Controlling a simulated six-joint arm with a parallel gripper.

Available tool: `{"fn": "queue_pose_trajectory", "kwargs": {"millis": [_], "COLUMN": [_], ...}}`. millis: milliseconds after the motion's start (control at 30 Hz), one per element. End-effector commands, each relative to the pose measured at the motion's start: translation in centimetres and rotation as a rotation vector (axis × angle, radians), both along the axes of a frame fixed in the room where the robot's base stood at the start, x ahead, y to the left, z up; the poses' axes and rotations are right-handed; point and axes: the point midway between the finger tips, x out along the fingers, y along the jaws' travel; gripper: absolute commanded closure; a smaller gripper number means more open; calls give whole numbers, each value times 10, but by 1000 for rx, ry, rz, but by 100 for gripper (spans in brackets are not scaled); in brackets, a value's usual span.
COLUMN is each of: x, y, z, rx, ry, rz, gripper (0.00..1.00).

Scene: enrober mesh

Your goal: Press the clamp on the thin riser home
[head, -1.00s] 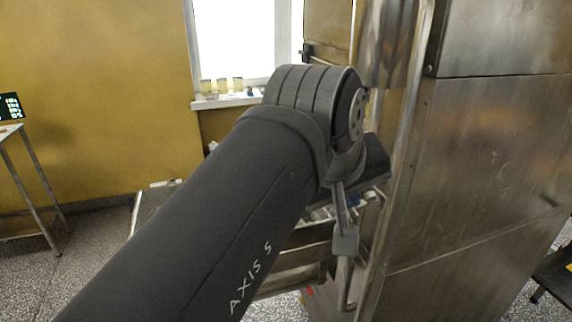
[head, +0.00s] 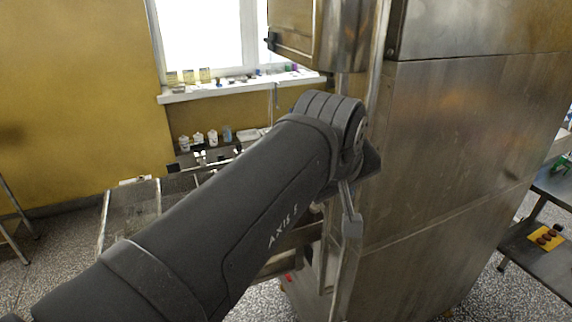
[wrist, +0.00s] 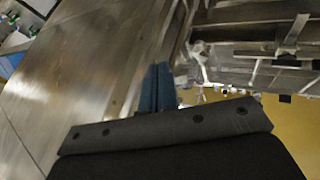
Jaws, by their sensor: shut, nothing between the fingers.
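My gripper (wrist: 157,88) shows in the wrist view as two blue fingers side by side, touching, with nothing between them. They point toward the gap between a broad steel panel and a metal frame. A small pale fitting (wrist: 200,50) sits just right of the fingertips, apart from them in the picture; it is too blurred to tell whether it is the clamp. I cannot surely pick out the thin riser or its clamp in either view. In the head view my arm crosses the middle and hides the fingers and what lies behind it.
A tall steel cabinet (head: 460,170) fills the right of the head view. Behind my arm are a low metal conveyor frame (head: 125,215) and white bottles (head: 198,140). A window sill (head: 225,91) holds small jars. A side table (head: 545,262) stands at far right.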

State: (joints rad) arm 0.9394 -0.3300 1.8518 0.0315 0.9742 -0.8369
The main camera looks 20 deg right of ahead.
Motion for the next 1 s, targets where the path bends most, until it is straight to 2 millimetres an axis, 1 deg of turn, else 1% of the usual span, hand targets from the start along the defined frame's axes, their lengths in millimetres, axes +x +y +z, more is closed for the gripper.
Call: {"fn": "queue_pose_trajectory", "kwargs": {"millis": [167, 400, 467, 800, 867, 967, 1000], "x": [0, 0, -1, -2, -4, -10, -13], "y": [-3, -27, -28, -27, -25, -17, -14], "z": [0, 0, 0, 2, 7, 21, 28], "rx": [1, -2, -4, -6, -6, -11, -13], "ry": [0, 1, 3, 3, 3, -1, -3], "rz": [-1, -5, -5, -7, -7, -7, -7], "gripper": [100, 100, 100, 100, 100, 100, 100]}}
